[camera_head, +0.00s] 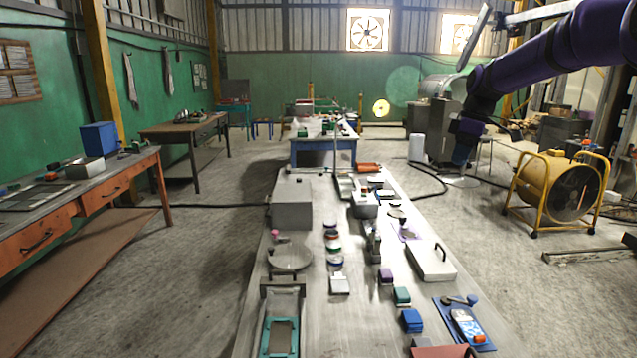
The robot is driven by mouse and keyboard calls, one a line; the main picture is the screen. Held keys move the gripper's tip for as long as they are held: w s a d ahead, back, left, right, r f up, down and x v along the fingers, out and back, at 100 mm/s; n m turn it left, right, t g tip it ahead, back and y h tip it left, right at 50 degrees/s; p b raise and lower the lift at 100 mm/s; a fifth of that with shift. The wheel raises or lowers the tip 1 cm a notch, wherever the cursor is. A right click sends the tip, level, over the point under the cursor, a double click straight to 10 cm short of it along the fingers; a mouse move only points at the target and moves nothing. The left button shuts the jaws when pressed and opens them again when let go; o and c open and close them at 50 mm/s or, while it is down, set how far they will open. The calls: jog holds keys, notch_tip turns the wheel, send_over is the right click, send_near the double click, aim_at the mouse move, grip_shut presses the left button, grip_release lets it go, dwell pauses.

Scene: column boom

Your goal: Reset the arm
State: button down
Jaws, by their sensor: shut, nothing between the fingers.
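My purple arm (545,55) reaches in from the upper right and bends downward. My gripper (461,160) is at its lower end, small and dark, pointing down. It is shut and holds nothing. It appears in the air to the right of the long workbench (345,320), apart from the things on it. The fingertips are too small to make out clearly.
The bench holds a grey box (291,203), a round plate (289,257), a white lidded case (431,262), a blue tray (465,322) and several small coloured blocks. A yellow drum fan (556,187) stands right. An orange workbench (75,207) stands left. Floor between the benches is clear.

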jog(key=s+a+r+m+t+h, duration=0.1)
jog(key=s+a+r+m, duration=0.15)
jog(key=s, duration=0.45)
jog(key=s+a+r+m, duration=0.1)
jog(key=s+r, duration=0.2)
jog(key=s, duration=0.4)
jog(key=s+a+r+m+t+h, duration=0.1)
jog(key=s+r+m, duration=0.1)
jog(key=s, duration=0.6)
jog(key=s+f+m+t, duration=0.1)
jog(key=s+f+m, duration=0.2)
jog(key=s, duration=0.8)
jog(key=s+f+m+t, duration=0.2)
jog(key=s+f+m, duration=0.1)
jog(key=s, duration=0.8)
jog(key=shift+f+m, duration=0.3)
jog(key=shift+m, duration=0.05)
